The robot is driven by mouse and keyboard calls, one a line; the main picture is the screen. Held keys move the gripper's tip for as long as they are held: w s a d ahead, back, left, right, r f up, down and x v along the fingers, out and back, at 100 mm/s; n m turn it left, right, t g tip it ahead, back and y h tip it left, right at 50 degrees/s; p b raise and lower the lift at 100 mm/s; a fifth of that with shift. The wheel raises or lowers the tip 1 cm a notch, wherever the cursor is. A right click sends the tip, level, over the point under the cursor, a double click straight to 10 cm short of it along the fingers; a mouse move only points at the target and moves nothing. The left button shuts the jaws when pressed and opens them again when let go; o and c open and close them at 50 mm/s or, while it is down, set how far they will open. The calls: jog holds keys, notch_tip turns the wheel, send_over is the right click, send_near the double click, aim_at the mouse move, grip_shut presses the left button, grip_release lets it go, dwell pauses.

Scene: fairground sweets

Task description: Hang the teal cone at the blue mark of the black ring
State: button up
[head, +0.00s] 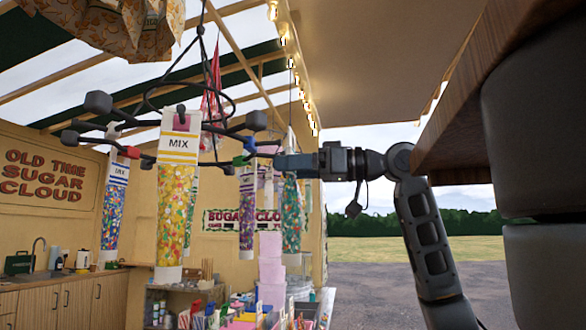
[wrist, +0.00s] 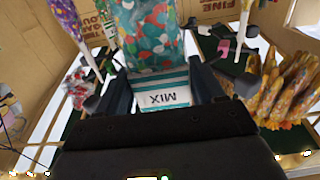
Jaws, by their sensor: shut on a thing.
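The teal cone (head: 291,215) is a clear bag of mixed teal and coloured sweets, hanging upright below my gripper (head: 283,165). In the wrist view its teal-striped MIX header (wrist: 163,97) is between my fingers, and the bag (wrist: 150,35) extends beyond them. My gripper is shut on that header. The black ring (head: 160,115) hangs at left centre, with knob-ended arms and coloured marks. The blue mark (head: 240,160) is on its right side, just left of my gripper. A purple cone (head: 247,215) shows below the blue mark; its exact hanging point is unclear.
A yellow MIX cone (head: 175,205) and a blue-striped cone (head: 113,210) hang on the left. Red (head: 130,152) and green (head: 250,144) marks are on the ring. Stacked pink boxes (head: 270,268) and a counter stand below. A wooden slab (head: 465,100) is at upper right.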

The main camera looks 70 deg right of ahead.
jog(key=shift+w, duration=0.85)
jog(key=shift+w+a, duration=0.1)
dwell(0.4)
jog(key=shift+w, duration=0.9)
jog(key=shift+w+a, duration=0.1)
jog(key=shift+w, duration=0.05)
jog(key=shift+w+p, duration=0.3)
jog(key=shift+w, duration=0.55)
jog(key=shift+f, duration=0.4)
jog(key=o, duration=1.5)
